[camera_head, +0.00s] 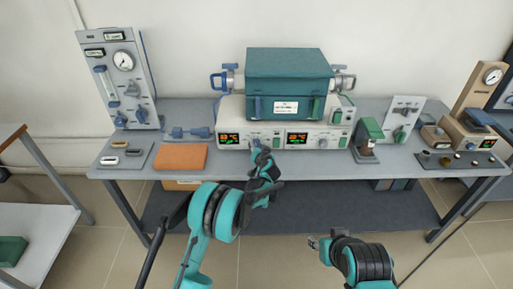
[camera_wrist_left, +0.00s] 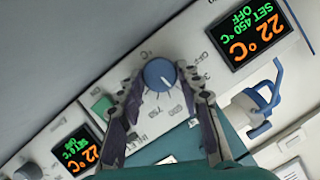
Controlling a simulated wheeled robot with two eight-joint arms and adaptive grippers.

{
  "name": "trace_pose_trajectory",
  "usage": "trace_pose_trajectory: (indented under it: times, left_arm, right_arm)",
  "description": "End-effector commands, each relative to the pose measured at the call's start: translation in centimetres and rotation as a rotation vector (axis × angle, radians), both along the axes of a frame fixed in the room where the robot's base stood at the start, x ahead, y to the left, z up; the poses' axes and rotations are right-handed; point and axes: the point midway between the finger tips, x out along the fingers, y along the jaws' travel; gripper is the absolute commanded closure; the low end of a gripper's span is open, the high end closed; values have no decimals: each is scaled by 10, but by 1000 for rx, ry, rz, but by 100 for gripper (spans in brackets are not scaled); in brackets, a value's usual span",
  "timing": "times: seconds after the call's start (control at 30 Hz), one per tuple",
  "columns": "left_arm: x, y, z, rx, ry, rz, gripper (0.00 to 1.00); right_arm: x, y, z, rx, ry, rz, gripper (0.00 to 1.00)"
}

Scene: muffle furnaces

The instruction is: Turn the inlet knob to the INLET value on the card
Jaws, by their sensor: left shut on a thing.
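A round blue knob (camera_wrist_left: 159,74) with a white pointer mark sits on the pale furnace panel, with printed lettering around it that is only partly legible. My left gripper (camera_wrist_left: 164,92) is shut on this knob, one finger on each side. In the head view my left gripper (camera_head: 262,160) reaches the panel between the two displays and covers most of the knob. A white card (camera_head: 286,107) is on the teal furnace front; its text is too small to read. My right gripper (camera_head: 317,243) is low in front of the bench, apart from everything; its jaw opening is unclear.
The left display (camera_head: 229,139) and right display (camera_head: 297,139) flank the knob. The teal furnace (camera_head: 288,65) stands above. A gauge panel (camera_head: 120,75) and orange pad (camera_head: 181,157) are left; a small teal-topped device (camera_head: 368,138) is right. The bench front is mostly clear.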

Motion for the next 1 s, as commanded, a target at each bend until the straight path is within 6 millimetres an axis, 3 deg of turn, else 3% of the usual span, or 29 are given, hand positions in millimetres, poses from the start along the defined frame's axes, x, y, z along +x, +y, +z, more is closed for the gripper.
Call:
trace_pose_trajectory:
  times: [0.5,1.0]
  left_arm:
    - [0,-3,-2,342,0,-1,94]
    - [0,-3,-3,408,1,1,94]
  right_arm:
    - [0,0,-1,0,0,0,60]
    - [0,0,-1,0,0,0,60]
